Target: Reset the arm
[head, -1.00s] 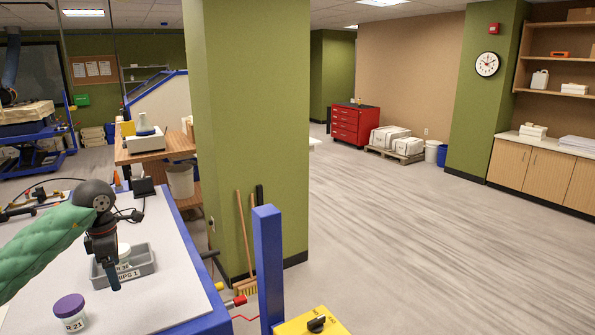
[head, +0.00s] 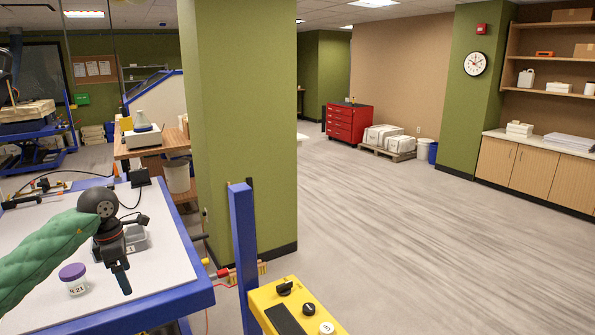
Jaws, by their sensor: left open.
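My left arm comes in from the left in a green quilted sleeve. Its gripper (head: 124,285) points down over the white work table (head: 172,272), open, with nothing seen between its fingers. A grey tray (head: 137,240) lies just behind the gripper and is partly hidden by it. A white jar with a purple lid (head: 73,279), labelled 21, stands upright on the table to the left of the gripper, apart from it. My right gripper is out of view.
The table has a raised blue edge (head: 190,303). A blue post (head: 243,255) and a yellow control box (head: 290,308) with knobs stand to its right. A green pillar (head: 240,130) rises behind. Open floor (head: 400,235) spreads to the right.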

